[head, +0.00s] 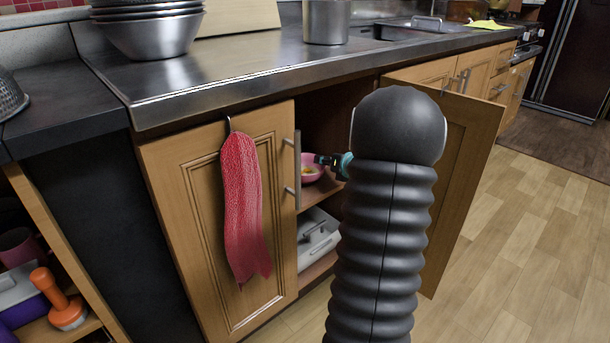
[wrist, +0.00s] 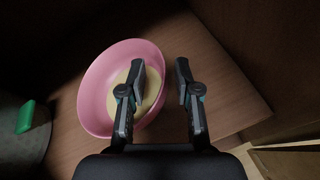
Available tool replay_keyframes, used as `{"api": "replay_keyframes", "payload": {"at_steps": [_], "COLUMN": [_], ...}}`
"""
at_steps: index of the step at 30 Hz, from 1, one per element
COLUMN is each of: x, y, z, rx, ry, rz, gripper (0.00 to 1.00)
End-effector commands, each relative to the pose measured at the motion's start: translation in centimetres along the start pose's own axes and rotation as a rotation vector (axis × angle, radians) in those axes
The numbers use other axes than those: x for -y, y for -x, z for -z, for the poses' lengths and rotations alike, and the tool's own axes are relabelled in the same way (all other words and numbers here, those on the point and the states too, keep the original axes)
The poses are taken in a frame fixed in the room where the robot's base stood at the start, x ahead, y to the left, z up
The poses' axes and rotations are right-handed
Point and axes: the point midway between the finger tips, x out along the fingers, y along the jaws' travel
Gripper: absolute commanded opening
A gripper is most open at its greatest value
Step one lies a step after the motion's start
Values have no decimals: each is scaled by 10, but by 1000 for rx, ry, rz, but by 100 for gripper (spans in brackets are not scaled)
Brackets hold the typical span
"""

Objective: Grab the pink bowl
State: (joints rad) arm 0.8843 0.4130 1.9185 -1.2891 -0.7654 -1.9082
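The pink bowl (head: 311,174) sits on the upper shelf inside the open lower cabinet, partly hidden by the cabinet door and my arm in the head view. In the wrist view the pink bowl (wrist: 96,92) is at left of centre, with a pale yellow patch (wrist: 153,92) inside it. My gripper (wrist: 160,67) is open. Its left finger is over the inside of the bowl and its right finger is outside, with the bowl's right rim between them. I cannot tell whether either finger touches it. In the head view my gripper (head: 322,160) is at the bowl's right side.
A grey pot with a green handle (wrist: 24,118) stands left of the bowl. A cabinet side wall (wrist: 280,60) is close on the right. The left door (head: 180,190) carries a red cloth (head: 242,205); the right door (head: 468,170) stands open. A grey-white container (head: 318,238) is on the shelf below.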

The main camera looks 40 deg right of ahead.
Motion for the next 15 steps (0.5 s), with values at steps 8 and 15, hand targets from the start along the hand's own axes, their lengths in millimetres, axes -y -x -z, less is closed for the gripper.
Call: {"api": "replay_keyframes", "payload": {"at_steps": [8,15], "x": [0,0], "y": [-6,-6], "z": [0,0], "rx": [1,0], "ry": [0,0], "rz": [1,1], "gripper": [32,0]}}
